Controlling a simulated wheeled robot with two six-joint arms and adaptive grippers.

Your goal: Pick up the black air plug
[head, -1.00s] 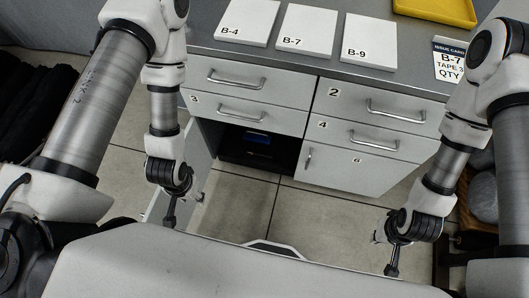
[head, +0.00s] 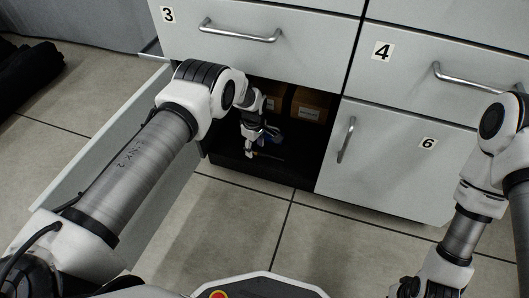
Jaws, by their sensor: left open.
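My left gripper (head: 252,146) reaches into the dark open compartment of the cabinet, below drawer 3. It is open and points down over the compartment floor. A small blue item (head: 276,139) lies just right of the fingers, and a small pale bit shows near the fingertips. I cannot pick out the black air plug against the dark interior. The gripper and arm hide part of the compartment. My right arm is at the lower right, outside the cabinet, and its fingertips are out of the picture.
Cardboard boxes (head: 308,108) stand at the back of the compartment. Its door (head: 95,140) is swung open on the left, beside my left arm. Drawer 3 (head: 240,45) is above, and closed door 6 (head: 385,160) is to the right. The tiled floor in front is clear.

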